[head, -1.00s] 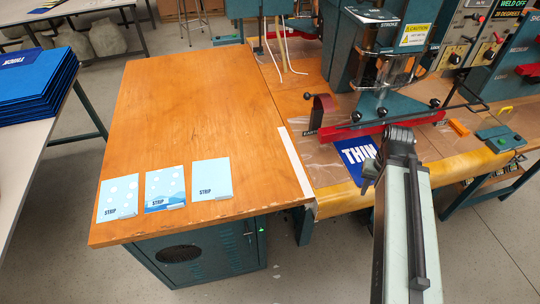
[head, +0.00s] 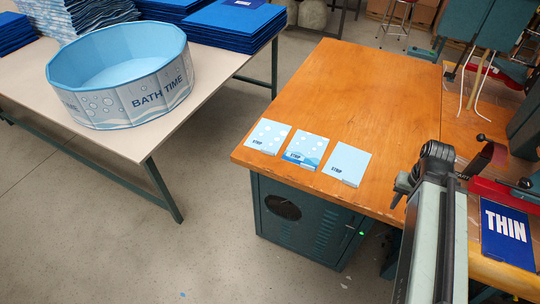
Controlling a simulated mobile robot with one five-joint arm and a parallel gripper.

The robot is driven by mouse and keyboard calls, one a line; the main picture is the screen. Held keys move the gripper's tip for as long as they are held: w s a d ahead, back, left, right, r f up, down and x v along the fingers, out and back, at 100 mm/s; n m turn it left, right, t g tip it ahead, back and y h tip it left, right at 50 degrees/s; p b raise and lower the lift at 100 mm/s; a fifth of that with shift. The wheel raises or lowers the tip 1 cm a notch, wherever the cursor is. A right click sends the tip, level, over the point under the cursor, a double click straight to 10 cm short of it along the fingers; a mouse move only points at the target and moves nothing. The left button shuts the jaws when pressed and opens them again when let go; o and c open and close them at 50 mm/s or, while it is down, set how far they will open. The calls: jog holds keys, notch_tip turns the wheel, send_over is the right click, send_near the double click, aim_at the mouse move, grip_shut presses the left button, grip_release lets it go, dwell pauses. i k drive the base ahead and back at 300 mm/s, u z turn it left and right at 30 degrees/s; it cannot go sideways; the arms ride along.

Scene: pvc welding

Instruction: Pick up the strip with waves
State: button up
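Three light-blue cards marked STRIP lie flat in a row at the front left of the wooden tabletop. The strip with waves (head: 305,149) is the middle one, with darker blue waves along its lower part and pale bubbles above. The left strip (head: 269,136) has bubbles only. The right strip (head: 347,163) is plain. My gripper (head: 403,190) is to the right of the strips, apart from them, beside my arm. It is small, dark and partly hidden by the arm, so its fingers are unclear.
The wooden table (head: 375,95) is clear behind the strips. At left, a pale table (head: 25,75) holds a round BATH TIME pool (head: 122,80) and stacked blue panels (head: 232,22). A blue THIN panel (head: 508,235) lies at the machine on the right. Floor is free between the tables.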

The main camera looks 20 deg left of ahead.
aim_at(305, 150)
jog(key=u, duration=0.85)
jog(key=k, duration=1.25)
jog(key=u, duration=0.55)
jog(key=i, duration=1.35)
jog(key=u, duration=0.8)
jog(key=i, duration=0.95)
jog(key=z, duration=0.05)
jog(key=k, duration=0.7)
jog(key=u, duration=0.2)
jog(key=i, duration=0.7)
jog(key=z, duration=0.1)
